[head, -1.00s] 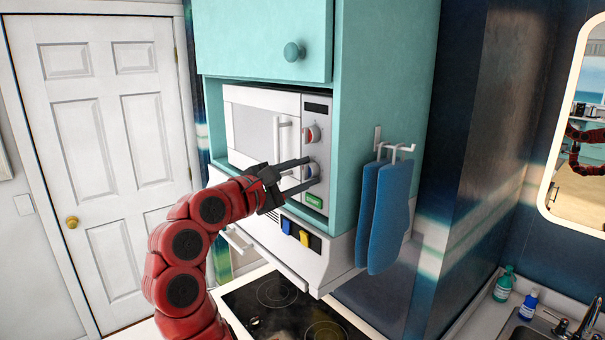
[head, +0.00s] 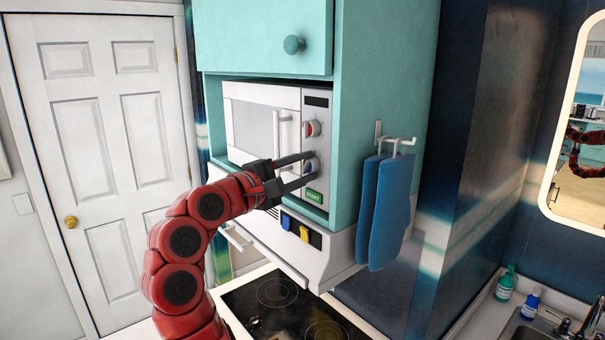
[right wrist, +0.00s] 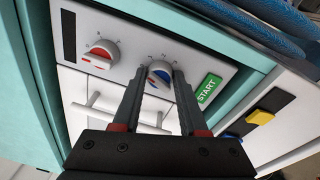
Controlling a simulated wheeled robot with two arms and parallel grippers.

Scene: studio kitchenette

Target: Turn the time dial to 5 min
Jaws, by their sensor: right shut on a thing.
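A white microwave (head: 250,125) sits in a teal cabinet, with two round dials on its right-hand panel. The upper dial (head: 312,129) has a red marking and also shows in the right wrist view (right wrist: 102,53). The lower dial (head: 308,166) has a blue marking, with small ticks around it in the right wrist view (right wrist: 159,73). My right gripper (head: 312,166) is at the lower dial, one finger on either side, shut on it. The fingers partly hide the dial. I cannot read the dials' labels or the exact setting. My left gripper is not in view.
A green START button (head: 313,196) is just below the lower dial. The microwave's door handle (head: 281,133) stands left of the panel. Blue cloths (head: 385,210) hang on a rack at right. A hood (head: 315,255) with blue and yellow switches is below, above a cooktop (head: 275,292).

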